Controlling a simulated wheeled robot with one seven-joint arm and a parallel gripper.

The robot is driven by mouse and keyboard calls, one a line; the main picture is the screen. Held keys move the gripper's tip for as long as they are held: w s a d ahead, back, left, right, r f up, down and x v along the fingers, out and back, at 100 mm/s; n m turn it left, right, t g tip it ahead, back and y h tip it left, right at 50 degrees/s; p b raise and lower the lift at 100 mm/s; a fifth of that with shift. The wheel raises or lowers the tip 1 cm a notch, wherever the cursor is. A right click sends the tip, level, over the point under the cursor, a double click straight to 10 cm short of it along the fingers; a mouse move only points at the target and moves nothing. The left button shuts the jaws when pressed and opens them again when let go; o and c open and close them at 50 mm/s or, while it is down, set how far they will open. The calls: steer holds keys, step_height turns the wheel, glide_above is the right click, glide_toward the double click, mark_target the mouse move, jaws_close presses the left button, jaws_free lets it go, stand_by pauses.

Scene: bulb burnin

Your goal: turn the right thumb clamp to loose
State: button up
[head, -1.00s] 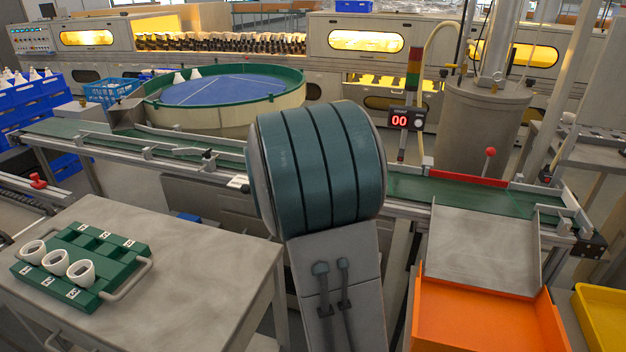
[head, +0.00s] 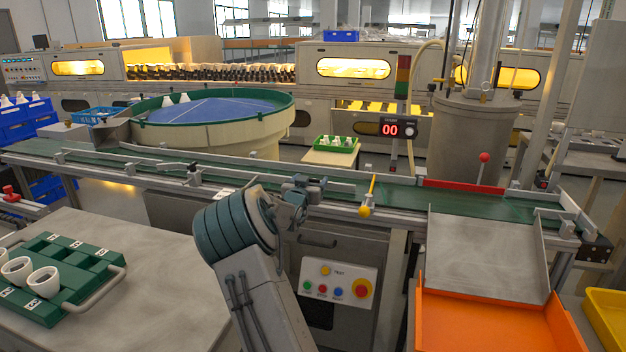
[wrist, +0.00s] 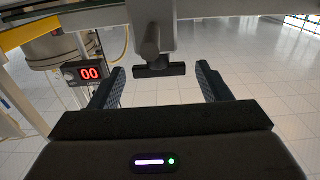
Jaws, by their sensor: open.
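In the wrist view a dark T-shaped thumb clamp (wrist: 158,68), a crossbar under a grey stem, sits between the two fingers of my gripper (wrist: 160,86). The fingers are open, with a gap visible on each side of the crossbar. In the head view my gripper (head: 306,190) is at the front rail of the green conveyor (head: 400,192). My wrist hides the clamp there. Another clamp with a dark handle (head: 193,172) stands further left on the same rail.
A button panel (head: 338,285) is below. A grey chute (head: 485,255) leads to an orange bin (head: 490,320) at right. A table with a green socket tray (head: 75,290) is at left.

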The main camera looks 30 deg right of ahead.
mark_target(311, 179)
steer(key=shift+x, duration=1.65)
steer(key=c, duration=1)
